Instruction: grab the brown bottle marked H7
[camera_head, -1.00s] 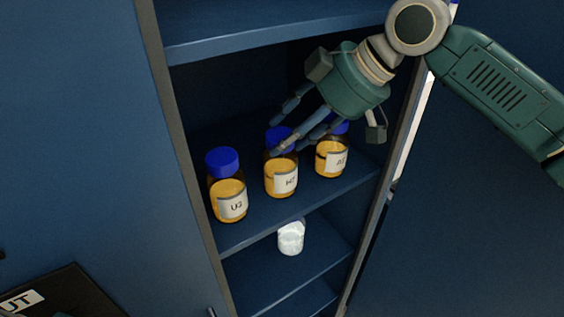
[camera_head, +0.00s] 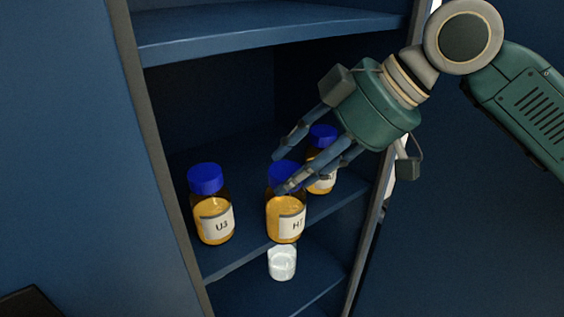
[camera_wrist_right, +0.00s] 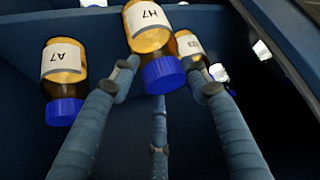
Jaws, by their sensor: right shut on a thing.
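The brown bottle marked H7 (camera_head: 286,222) has a blue cap, amber contents and a white label. My right gripper (camera_head: 281,178) is shut on it, fingers around its cap and upper part. The bottle's base overlaps the shelf's front edge in the head view; I cannot tell whether it still touches the shelf. In the right wrist view the H7 bottle (camera_wrist_right: 150,35) sits between the fingers (camera_wrist_right: 160,85), its cap toward the camera. My left gripper is not in view.
Bottle U3 (camera_head: 213,215) stands left of H7 on the shelf (camera_head: 240,258). Bottle A7 (camera_head: 322,160) stands behind and right, partly hidden by my fingers. A white jar (camera_head: 282,263) is on the shelf below. Cabinet side walls and the upper shelf (camera_head: 270,30) bound the space.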

